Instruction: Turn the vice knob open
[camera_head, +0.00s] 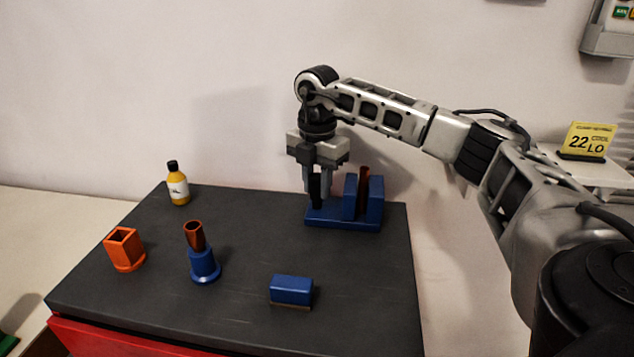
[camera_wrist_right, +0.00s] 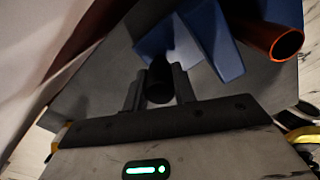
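The blue vice (camera_head: 345,222) stands at the back right of the dark table, with two upright blue jaws and a copper-brown tube (camera_head: 364,178) between them. Its black knob (camera_head: 316,195) is at the left end of the base. My right gripper (camera_head: 318,188) points down over the knob, one finger on each side. In the right wrist view the black knob (camera_wrist_right: 159,82) sits between the fingers, which appear to touch it on both sides; the contact is partly hidden. The tube (camera_wrist_right: 285,45) shows there too. My left gripper is not in view.
On the table (camera_head: 150,300) are a yellow bottle (camera_head: 178,188), an orange square holder (camera_head: 124,248), a blue stand (camera_head: 204,266) with a brown tube (camera_head: 194,235), and a blue block (camera_head: 291,290). A wall is behind. The table's middle is clear.

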